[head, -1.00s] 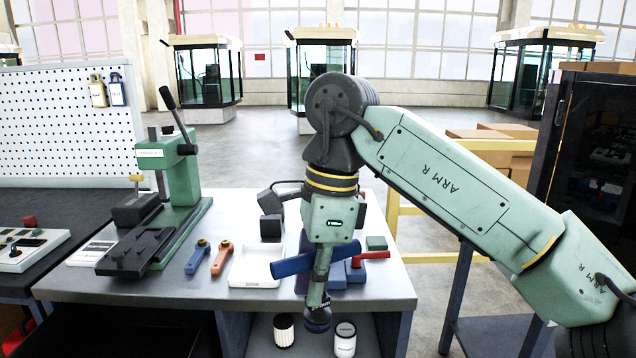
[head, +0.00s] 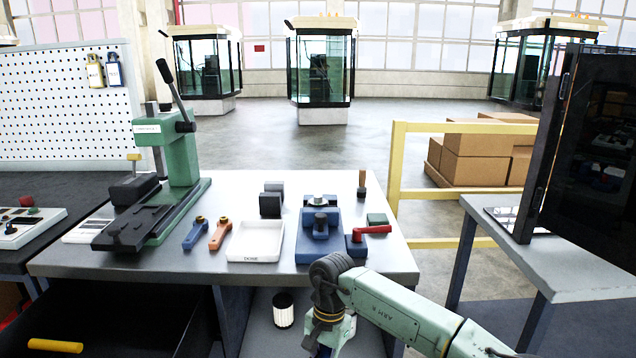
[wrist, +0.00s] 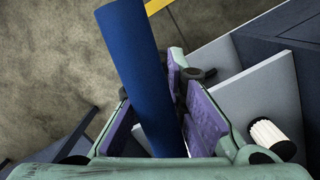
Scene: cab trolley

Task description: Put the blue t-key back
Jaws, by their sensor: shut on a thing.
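The blue t-key (wrist: 135,65) shows in the wrist view as a thick blue bar. It runs from the top edge down between the purple pads of my gripper (wrist: 165,115). My gripper is shut on it. The rest of the t-key is hidden by the gripper. In the head view my gripper (head: 325,345) is low at the front edge of the workbench (head: 150,268), partly cut off by the lower picture edge, and the t-key cannot be made out clearly there.
On the bench stand a green press (head: 180,150), blue-handled (head: 195,233) and orange-handled (head: 220,233) tools, a white tray (head: 256,243) and a blue fixture (head: 319,245) beside a red-handled part (head: 370,230). A white ribbed cylinder (head: 283,310) stands below. A dark cabinet (head: 590,150) is right.

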